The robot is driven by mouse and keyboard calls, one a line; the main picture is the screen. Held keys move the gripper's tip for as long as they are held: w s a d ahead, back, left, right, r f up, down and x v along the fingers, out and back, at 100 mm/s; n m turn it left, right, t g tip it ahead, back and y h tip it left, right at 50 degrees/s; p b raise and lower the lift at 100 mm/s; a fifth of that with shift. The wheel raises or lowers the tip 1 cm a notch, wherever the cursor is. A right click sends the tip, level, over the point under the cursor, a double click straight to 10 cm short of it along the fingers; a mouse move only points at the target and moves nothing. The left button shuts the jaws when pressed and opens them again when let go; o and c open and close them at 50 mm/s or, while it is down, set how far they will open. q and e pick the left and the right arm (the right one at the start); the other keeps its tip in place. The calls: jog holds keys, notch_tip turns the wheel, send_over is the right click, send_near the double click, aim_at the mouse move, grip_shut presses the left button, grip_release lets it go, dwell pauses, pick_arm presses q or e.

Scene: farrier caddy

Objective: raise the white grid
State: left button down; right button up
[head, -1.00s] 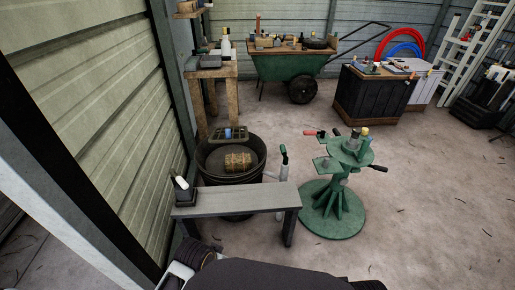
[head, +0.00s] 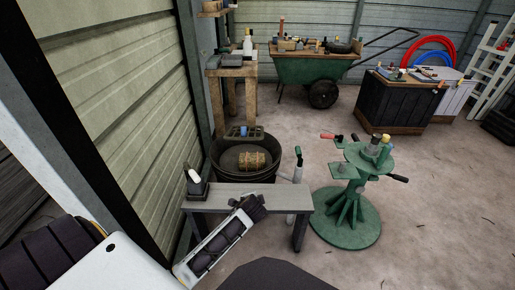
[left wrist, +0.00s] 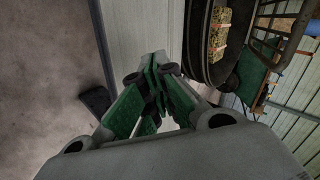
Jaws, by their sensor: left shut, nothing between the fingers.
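I cannot clearly make out a white grid. A white ladder-like frame (head: 490,78) leans at the back right, cut off by the picture's edge, and I cannot tell if it is the grid. My left gripper (head: 254,207) is over the grey bench in the head view, far from that frame. In the left wrist view my left gripper (left wrist: 158,75) shows its green-padded fingers shut with nothing held. My right gripper is not in view.
The grey bench (head: 285,197) stands before a black tub (head: 222,170) holding a straw-coloured block (head: 252,161). A green round stand (head: 350,212) is to the right. A green wheelbarrow (head: 300,71) and dark cabinet (head: 390,105) are behind. Open floor lies at right.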

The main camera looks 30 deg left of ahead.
pick_arm(q)
jog(key=w+a+m+y, duration=0.1)
jog(key=w+a+m, duration=0.1)
jog(key=w+a+r+m+t, duration=0.1)
jog(key=w+a+m, duration=0.1)
jog(key=w+a+r+m+t+y, duration=0.1)
jog(key=w+a, duration=0.1)
jog(key=w, duration=0.1)
jog(key=shift+a+r+m+y+b, duration=0.1)
jog(key=shift+m+y+b, duration=0.2)
jog(key=shift+m+b, duration=0.1)
jog(key=w+a+r+m+t, duration=0.1)
jog(key=w+a+m+t, duration=0.3)
jog(key=m, duration=1.1)
jog(key=w, duration=0.3)
jog(key=shift+a+m+t+b, duration=0.3)
jog(key=shift+b, duration=0.05)
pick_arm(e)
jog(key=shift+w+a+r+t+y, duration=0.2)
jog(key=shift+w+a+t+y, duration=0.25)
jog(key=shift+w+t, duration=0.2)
